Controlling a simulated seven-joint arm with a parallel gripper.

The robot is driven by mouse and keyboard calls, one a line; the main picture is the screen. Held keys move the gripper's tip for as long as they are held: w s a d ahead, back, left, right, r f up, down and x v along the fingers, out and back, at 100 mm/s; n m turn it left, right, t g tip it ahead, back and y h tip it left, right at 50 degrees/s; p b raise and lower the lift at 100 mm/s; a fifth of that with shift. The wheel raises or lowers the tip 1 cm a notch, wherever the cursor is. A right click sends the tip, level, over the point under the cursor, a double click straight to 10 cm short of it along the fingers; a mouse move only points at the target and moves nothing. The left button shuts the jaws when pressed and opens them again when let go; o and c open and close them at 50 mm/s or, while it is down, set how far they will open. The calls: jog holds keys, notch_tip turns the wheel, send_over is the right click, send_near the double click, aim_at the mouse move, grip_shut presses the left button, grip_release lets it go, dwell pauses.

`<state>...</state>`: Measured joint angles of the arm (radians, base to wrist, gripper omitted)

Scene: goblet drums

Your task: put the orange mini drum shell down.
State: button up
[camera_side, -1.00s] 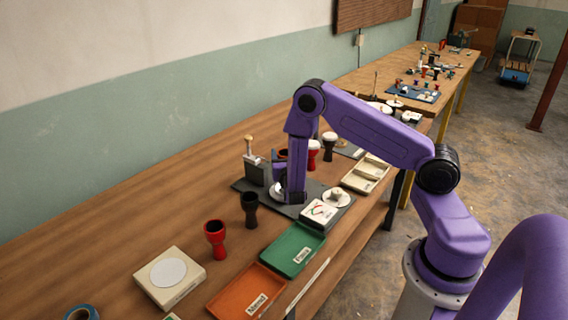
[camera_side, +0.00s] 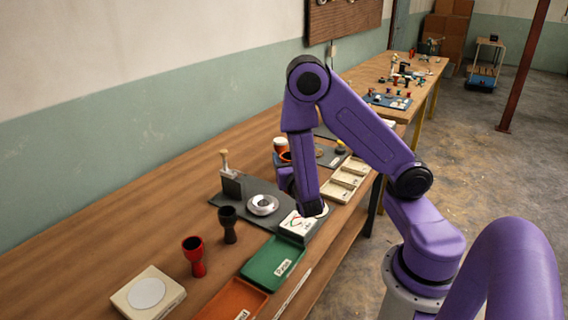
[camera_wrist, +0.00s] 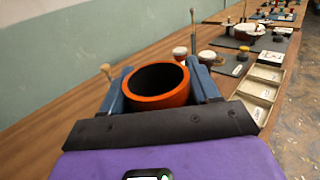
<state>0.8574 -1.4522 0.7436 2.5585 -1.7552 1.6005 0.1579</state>
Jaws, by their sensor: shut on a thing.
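The orange mini drum shell (camera_wrist: 172,97) is an open cup with a dark inside. It sits between the two blue fingers of my gripper (camera_wrist: 160,80) in the wrist view, and they are shut on it. In the side view my gripper (camera_side: 284,172) is largely hidden behind my arm, and only a bit of the shell's rim (camera_side: 286,157) shows. The shell is near the far end of the dark mat (camera_side: 240,190). I cannot tell whether its base touches anything.
Red (camera_side: 194,258) and black (camera_side: 228,224) goblet shells stand in front of the mat. Green (camera_side: 272,262) and orange (camera_side: 232,301) trays lie along the near edge. White-headed drums (camera_wrist: 179,52) stand beyond the shell. Cream bins (camera_side: 343,180) are at right.

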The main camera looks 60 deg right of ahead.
jog(key=s+a+f+m+g+h, duration=0.4)
jog(key=a+f+g, duration=0.3)
jog(key=a, duration=0.5)
jog(key=shift+m+t, duration=0.3)
jog(key=shift+t, duration=0.3)
jog(key=shift+w+a+f, duration=0.1)
jog(key=shift+f, duration=1.95)
jog(key=shift+w+a+f, duration=0.1)
jog(key=shift+f, duration=1.9)
jog(key=shift+f, duration=0.1)
jog(key=o, duration=1.1)
jog(key=shift+o, duration=0.2)
